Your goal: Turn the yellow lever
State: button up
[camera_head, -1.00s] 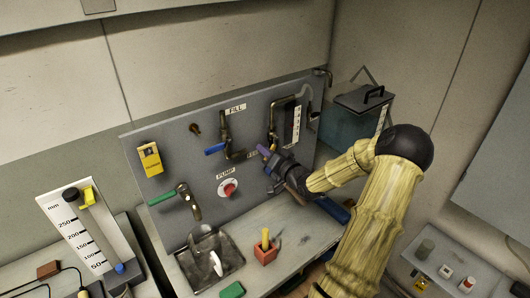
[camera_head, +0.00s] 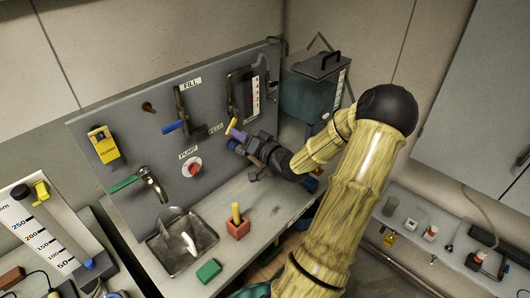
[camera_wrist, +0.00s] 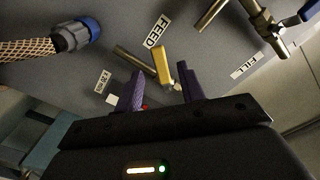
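The yellow lever (camera_head: 231,125) sits on the grey panel right of the FEED label (camera_head: 216,130). In the wrist view the lever (camera_wrist: 161,66) stands out from the panel beside a metal pipe. My gripper (camera_head: 236,135) is at the panel, just below the lever. In the wrist view its two purple fingers (camera_wrist: 161,80) are spread apart, and the lever's near end shows between their tips. I see a gap on both sides and cannot tell whether either finger touches it.
The blue-handled FILL valve (camera_head: 175,126) is up and left of my gripper. The red PUMP knob (camera_head: 194,170) and a green-handled tap (camera_head: 125,184) are further left.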

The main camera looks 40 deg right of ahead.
jog(key=s+b, duration=0.1)
jog(key=s, duration=0.9)
jog(key=shift+s+d, duration=0.15)
jog(key=shift+d, duration=0.1)
jog(key=shift+a, duration=0.1)
jog(key=w+a+f+n+g+h, duration=0.1)
jog(key=w+a+f+n+g, duration=0.1)
jog(key=w+a+f+g, duration=0.3)
jog(key=w+a+f+n+g, duration=0.1)
jog(key=a+f+n+g, duration=0.2)
jog(key=a, duration=0.4)
jog(key=s+a+r+n+g, duration=0.1)
jog(key=s+a+g, duration=0.2)
jog(key=s+a, duration=0.2)
jog(key=s+a+r+n+g, duration=0.1)
jog(key=s+a+g, duration=0.3)
jog(key=a, duration=0.8)
jog(key=shift+s+a+r+n, duration=0.15)
jog(key=shift+s+r+n, duration=0.25)
jog(key=shift+s, duration=0.65)
